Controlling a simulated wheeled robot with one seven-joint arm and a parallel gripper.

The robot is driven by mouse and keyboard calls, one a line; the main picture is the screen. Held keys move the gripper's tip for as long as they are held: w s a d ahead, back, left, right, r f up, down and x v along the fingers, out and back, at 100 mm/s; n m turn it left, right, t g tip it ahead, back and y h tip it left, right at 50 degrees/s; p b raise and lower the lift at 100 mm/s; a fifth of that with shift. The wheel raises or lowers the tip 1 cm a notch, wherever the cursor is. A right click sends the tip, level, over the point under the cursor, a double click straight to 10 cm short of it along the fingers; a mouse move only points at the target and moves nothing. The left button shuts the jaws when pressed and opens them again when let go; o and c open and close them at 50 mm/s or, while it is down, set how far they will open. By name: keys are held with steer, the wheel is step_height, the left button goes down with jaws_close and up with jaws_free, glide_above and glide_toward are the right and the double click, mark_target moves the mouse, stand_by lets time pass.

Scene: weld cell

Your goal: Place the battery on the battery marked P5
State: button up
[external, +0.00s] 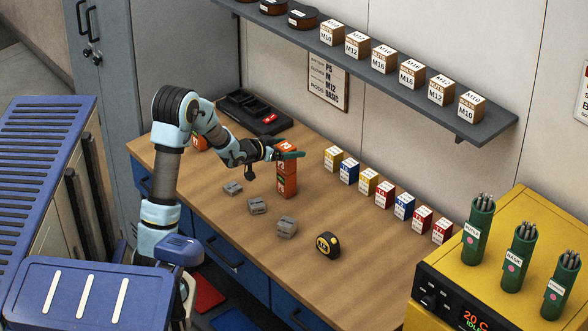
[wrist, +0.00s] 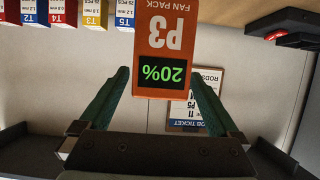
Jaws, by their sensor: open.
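An orange battery marked P3 (wrist: 165,30), with a green 20% display, is between the fingers of my gripper (wrist: 160,80) in the upside-down wrist view. The fingers are open, with a gap showing at the right side. In the external view my gripper (external: 288,155) is at the top of an upright orange stack (external: 287,184) on the bench. The top battery (external: 286,146) shows above the green fingers. Whether it rests on the battery below is hidden by the fingers. Another orange battery (external: 198,143) is partly hidden behind my arm. I cannot read a P5 battery label.
The bench (external: 225,215) holds several grey blocks (external: 257,206), a tape measure (external: 328,245) and a row of small boxes (external: 383,194) to the right. A black charger tray (external: 255,112) is at the back. A yellow machine (external: 500,245) stands right; a shelf (external: 385,75) overhangs.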

steer(key=v, duration=1)
steer(key=s+a+f+n+g+y, duration=0.1)
steer(key=s+a+f+n+y, duration=0.15)
steer(key=a+f+y, duration=0.4)
steer(key=s+a+f+n+g+y, duration=0.2)
steer(key=a+f+n, duration=0.1)
steer(key=a, duration=0.6)
steer(key=s+a+f+n+g, duration=0.1)
steer(key=s+a+f+g, duration=0.1)
steer(key=s, duration=0.4)
steer(key=s+a+f+n+g, duration=0.1)
steer(key=s+a+f+g, duration=0.1)
steer(key=s, duration=0.4)
steer(key=shift+s+g+y+b, duration=0.3)
steer(key=shift+g+y, duration=0.15)
steer(key=shift+g, duration=0.05)
steer(key=shift+a+f, duration=0.1)
